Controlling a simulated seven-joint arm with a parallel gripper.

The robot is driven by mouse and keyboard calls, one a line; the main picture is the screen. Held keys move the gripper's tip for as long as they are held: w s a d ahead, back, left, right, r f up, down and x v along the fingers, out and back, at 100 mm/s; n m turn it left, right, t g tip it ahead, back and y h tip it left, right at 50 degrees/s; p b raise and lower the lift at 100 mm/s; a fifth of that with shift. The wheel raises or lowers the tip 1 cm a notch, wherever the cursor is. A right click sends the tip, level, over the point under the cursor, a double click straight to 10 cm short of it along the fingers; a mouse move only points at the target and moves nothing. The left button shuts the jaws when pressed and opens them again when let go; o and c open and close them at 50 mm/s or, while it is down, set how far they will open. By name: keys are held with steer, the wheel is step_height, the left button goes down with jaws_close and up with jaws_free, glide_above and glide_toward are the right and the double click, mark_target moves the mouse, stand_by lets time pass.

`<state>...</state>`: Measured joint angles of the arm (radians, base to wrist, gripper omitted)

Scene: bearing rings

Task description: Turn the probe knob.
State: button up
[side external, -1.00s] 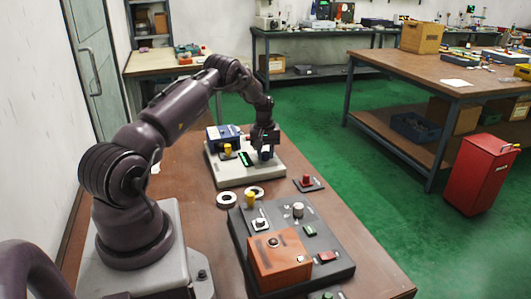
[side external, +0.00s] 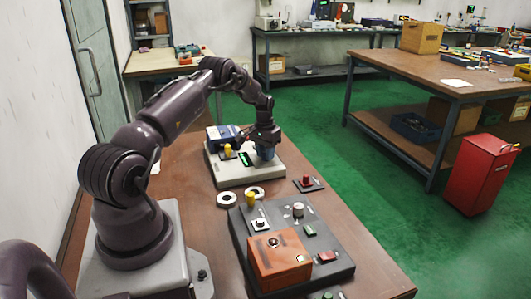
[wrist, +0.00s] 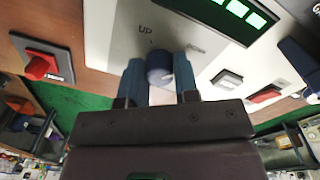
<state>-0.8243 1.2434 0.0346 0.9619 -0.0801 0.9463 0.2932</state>
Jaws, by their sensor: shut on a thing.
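The probe knob (wrist: 159,68) is a round dark blue knob on a light panel, below the printed word "UP" in the wrist view. My gripper (wrist: 160,78) has its two blue fingers on either side of the knob, shut on it. In the side view my gripper (side external: 267,153) points down at the right part of the light grey instrument (side external: 232,180), and the knob is hidden there behind the fingers. A green lit display (wrist: 237,9) is on the same panel.
A yellow knob (side external: 228,150) and a blue block (side external: 217,133) are on the instrument. Two bearing rings (side external: 227,199) lie in front of it. A red knob on a plate (side external: 307,182) is at the right. A dark control box (side external: 335,255) with an orange box (side external: 279,262) stands nearer.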

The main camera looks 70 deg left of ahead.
mark_target(264, 152)
stand_by(0.5)
steer(key=o, duration=0.9)
step_height(264, 152, up, 13)
steer(key=shift+s+a, duration=0.1)
steer(key=shift+a, duration=0.05)
